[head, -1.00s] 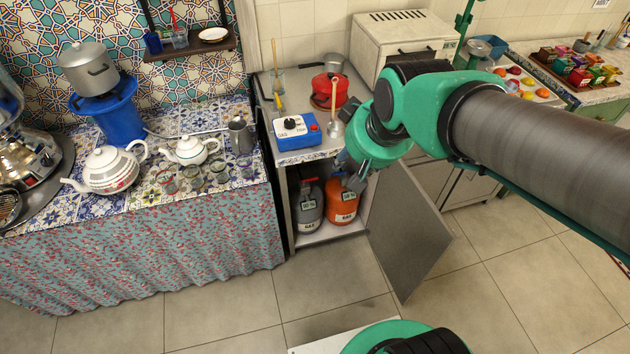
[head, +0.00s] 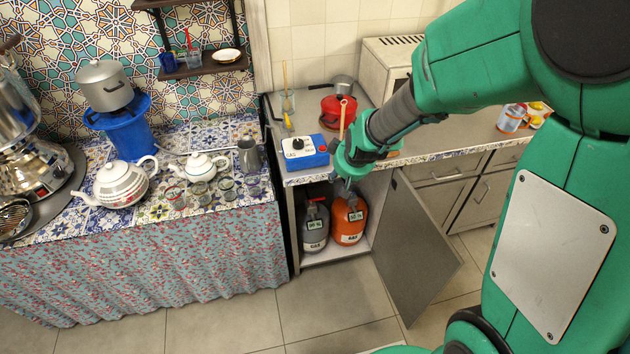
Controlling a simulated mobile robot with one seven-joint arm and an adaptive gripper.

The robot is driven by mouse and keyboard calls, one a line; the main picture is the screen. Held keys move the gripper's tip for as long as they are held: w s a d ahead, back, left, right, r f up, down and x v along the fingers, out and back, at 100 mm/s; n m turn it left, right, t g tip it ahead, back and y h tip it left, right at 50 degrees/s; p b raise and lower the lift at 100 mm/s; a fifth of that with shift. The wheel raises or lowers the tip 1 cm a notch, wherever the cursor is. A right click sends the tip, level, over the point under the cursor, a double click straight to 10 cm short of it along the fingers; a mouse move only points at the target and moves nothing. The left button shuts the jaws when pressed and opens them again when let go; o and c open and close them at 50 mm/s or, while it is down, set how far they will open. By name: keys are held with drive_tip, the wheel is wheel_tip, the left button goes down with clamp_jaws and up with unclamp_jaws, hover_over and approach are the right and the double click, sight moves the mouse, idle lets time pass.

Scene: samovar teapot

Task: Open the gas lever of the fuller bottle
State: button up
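A grey gas bottle (head: 314,230) and an orange gas bottle (head: 348,222) stand side by side in the open low cabinet. Each carries a small display tag; the digits are too small to read surely, so I cannot tell which is fuller. A red lever (head: 315,201) shows on top of the grey bottle. The top of the orange bottle is partly hidden by my gripper (head: 346,192), which points down at it from above, under the counter's front edge. I cannot tell whether the gripper touches the lever there, or whether its fingers are open.
The cabinet door (head: 415,250) stands open to the right. The counter edge (head: 310,178) lies just above the bottles. A blue gas device (head: 304,152) with a black knob, and a red pot (head: 343,112), stand on the counter. A cloth-covered table (head: 170,265) is at left.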

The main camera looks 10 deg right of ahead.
drive_tip(key=w+d+f+n+h, duration=0.1)
drive_tip(key=w+d+f, duration=0.25)
drive_tip(key=f, duration=1.15)
drive_tip(key=w+d+f+n, duration=0.2)
drive_tip(key=w+d+f, duration=0.15)
drive_tip(key=f, duration=1.05)
drive_tip(key=w+d+f+n+t+y, duration=0.1)
drive_tip(key=w+d+f+n+t, duration=0.25)
drive_tip(key=w+f+n, duration=0.55)
drive_tip(key=w+a+f+n+t+y+p, duration=0.1)
drive_tip(key=a+f+n+t+y, duration=0.2)
drive_tip(key=f+n+t+y, duration=0.2)
drive_tip(key=shift+f+n+y+p, duration=0.4)
drive_tip(key=shift+f+n+y, duration=0.3)
drive_tip(key=shift+f+n, duration=0.5)
drive_tip(key=shift+w+f, duration=0.1)
drive_tip(key=shift+f, duration=0.1)
drive_tip(key=shift+w, duration=0.1)
